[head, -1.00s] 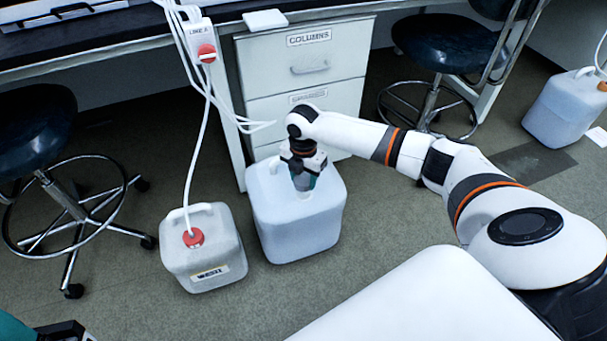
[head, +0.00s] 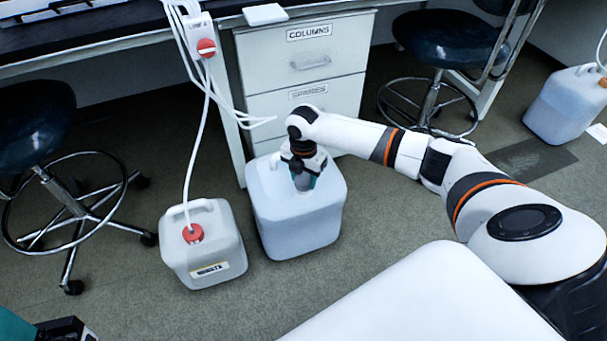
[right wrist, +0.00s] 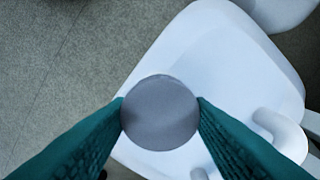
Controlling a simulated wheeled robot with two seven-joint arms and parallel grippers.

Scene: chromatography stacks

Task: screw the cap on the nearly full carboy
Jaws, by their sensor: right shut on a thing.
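A large pale blue carboy (head: 300,225) stands upright on the floor in front of the drawers. It also shows in the right wrist view (right wrist: 215,60), with its handle (right wrist: 280,130) at the lower right. My right gripper (head: 304,183) is over its top. In the right wrist view its teal fingers (right wrist: 160,112) are shut on a round grey cap (right wrist: 160,108), one on each side. The cap is over the carboy's top and hides the neck, so I cannot tell whether it touches the threads. My left gripper (head: 62,330) shows only partly at the bottom left corner.
A smaller whitish waste carboy (head: 205,245) with a red cap and tube stands close on the left. Drawers (head: 305,90) are right behind. Stools (head: 40,130) stand at both sides. Another carboy (head: 562,108) is at far right. The floor in front is clear.

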